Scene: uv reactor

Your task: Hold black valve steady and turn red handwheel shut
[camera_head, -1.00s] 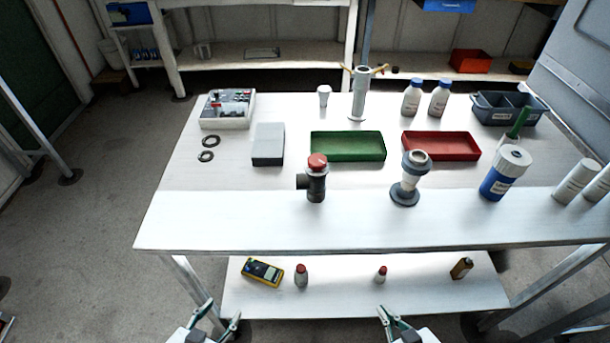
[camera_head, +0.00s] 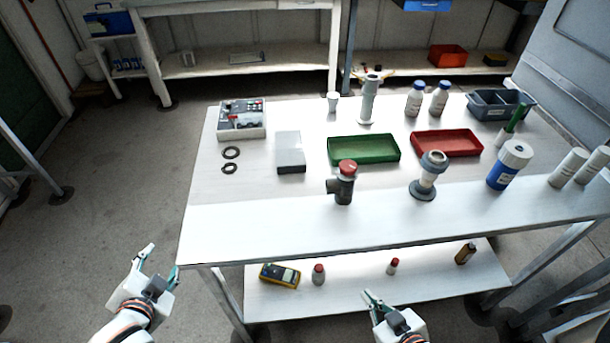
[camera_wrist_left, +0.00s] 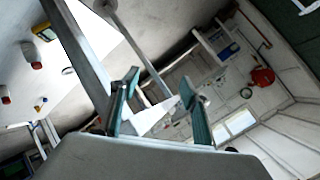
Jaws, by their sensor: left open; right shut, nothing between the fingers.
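The black valve (camera_head: 341,191) stands upright on the white table near its front edge, with a side port pointing left. The red handwheel (camera_head: 348,167) sits on its top. My left gripper (camera_head: 146,262) is open and empty, left of the table's front left corner and well away from the valve. Its two fingers (camera_wrist_left: 160,108) show apart in the left wrist view, with the floor and room behind them. My right gripper (camera_head: 370,298) is shut and empty, in front of the table and below the valve. Neither gripper touches anything.
On the table (camera_head: 230,225) are a green tray (camera_head: 364,150), a red tray (camera_head: 446,143), a grey-white box (camera_head: 290,152) and a grey flanged fitting (camera_head: 428,177) right of the valve. A lower shelf (camera_head: 340,293) holds a yellow meter (camera_head: 280,275) and small bottles.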

